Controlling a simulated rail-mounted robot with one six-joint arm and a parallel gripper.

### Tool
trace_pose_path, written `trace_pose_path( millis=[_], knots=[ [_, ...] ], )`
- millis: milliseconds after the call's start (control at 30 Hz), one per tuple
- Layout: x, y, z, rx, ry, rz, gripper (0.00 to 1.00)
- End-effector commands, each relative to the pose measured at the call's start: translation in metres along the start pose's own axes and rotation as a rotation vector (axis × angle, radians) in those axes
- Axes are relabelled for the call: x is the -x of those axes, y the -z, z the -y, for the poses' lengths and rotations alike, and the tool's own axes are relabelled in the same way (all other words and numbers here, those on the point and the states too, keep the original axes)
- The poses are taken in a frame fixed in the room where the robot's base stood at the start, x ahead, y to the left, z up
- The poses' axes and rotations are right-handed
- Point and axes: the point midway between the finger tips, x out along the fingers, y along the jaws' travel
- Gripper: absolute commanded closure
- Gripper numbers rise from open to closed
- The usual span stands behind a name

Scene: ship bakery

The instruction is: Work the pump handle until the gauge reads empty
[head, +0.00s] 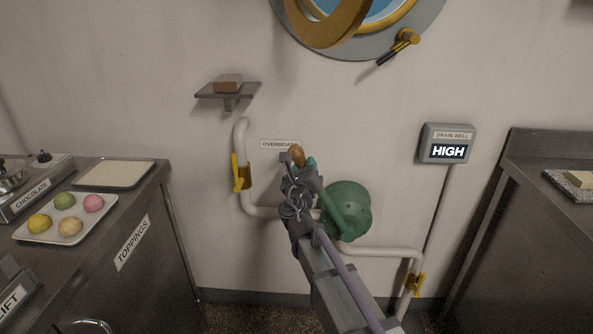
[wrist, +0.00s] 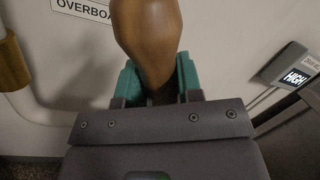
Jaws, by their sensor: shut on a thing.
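The pump (head: 347,208) is a round green body on the wall, joined to white pipes. Its handle ends in a brown wooden grip (head: 296,155), seen large in the wrist view (wrist: 148,35). My gripper (head: 302,166) is shut on the handle, its teal fingers on both sides of the lower end of the wooden grip. The fingers also show in the wrist view (wrist: 158,85). The gauge (head: 447,144), labelled DRAIN WELL, reads HIGH, and it reads HIGH in the wrist view (wrist: 297,77) too. My arm hides part of the handle and pump.
Yellow valve levers sit on the left pipe (head: 238,172) and the lower right pipe (head: 416,285). An OVERBOARD label (head: 280,144) is behind the grip. A toppings counter (head: 150,240) stands left, another counter (head: 520,220) right. A small shelf (head: 228,94) and porthole (head: 424,20) are above.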

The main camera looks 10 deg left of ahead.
Motion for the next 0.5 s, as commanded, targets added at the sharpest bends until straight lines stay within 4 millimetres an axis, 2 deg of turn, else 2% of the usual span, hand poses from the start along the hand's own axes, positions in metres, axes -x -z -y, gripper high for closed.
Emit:
trace_pose_path(
  millis=[400, 433, 500],
  knots=[
    [0.0008, 0.0015, -0.0013, 0.016, -0.003, 0.002, 1.0],
    [0.0008, 0.0015, -0.0013, 0.016, -0.003, 0.002, 0.65],
    [0.0007, 0.0015, -0.0014, 0.016, -0.003, 0.002, 0.59]
  ],
)
